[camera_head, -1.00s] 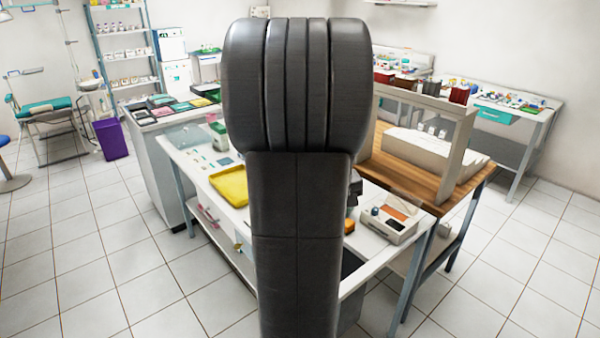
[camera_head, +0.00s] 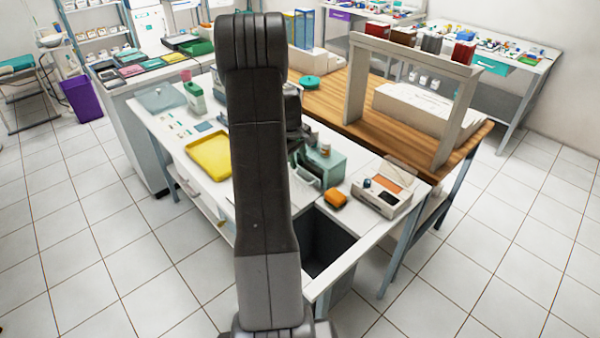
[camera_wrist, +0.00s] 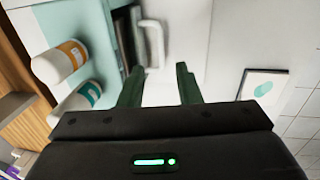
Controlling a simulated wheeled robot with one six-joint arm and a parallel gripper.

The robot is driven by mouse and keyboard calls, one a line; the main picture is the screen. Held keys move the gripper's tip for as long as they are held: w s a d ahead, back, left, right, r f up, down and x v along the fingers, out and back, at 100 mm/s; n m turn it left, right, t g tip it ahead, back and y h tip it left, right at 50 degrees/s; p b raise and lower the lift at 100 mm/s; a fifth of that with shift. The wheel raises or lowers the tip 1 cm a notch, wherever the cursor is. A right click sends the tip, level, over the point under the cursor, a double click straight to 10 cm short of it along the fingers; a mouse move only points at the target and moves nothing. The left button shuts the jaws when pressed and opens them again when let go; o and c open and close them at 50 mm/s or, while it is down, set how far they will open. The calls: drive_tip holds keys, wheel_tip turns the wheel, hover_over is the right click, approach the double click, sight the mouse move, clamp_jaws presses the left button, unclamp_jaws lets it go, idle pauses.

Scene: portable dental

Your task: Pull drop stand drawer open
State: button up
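The drop stand (camera_head: 325,160) is a small teal box on the white table, just right of my arm in the head view. In the wrist view its teal body (camera_wrist: 85,25) is at upper left, with two white bottles on it, one orange-labelled (camera_wrist: 62,62) and one teal-labelled (camera_wrist: 80,100). A pale bar handle (camera_wrist: 152,42) stands at its front, beside a dark gap. My gripper (camera_wrist: 157,80) is open and empty, its two dark green fingers spread below the handle in the wrist view. In the head view my arm hides much of the gripper.
A yellow tray (camera_head: 209,157) lies left of my arm. A dark open bin (camera_head: 325,245) is at the near table edge. A wooden bench (camera_head: 345,110) lies behind.

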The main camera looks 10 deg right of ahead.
sight(302, 179)
drive_tip(key=f, duration=0.5)
drive_tip(key=d+f+p, duration=0.1)
drive_tip(key=f, duration=0.2)
drive_tip(key=shift+w+d, duration=0.1)
drive_tip(key=shift+w, duration=0.3)
clamp_jaws()
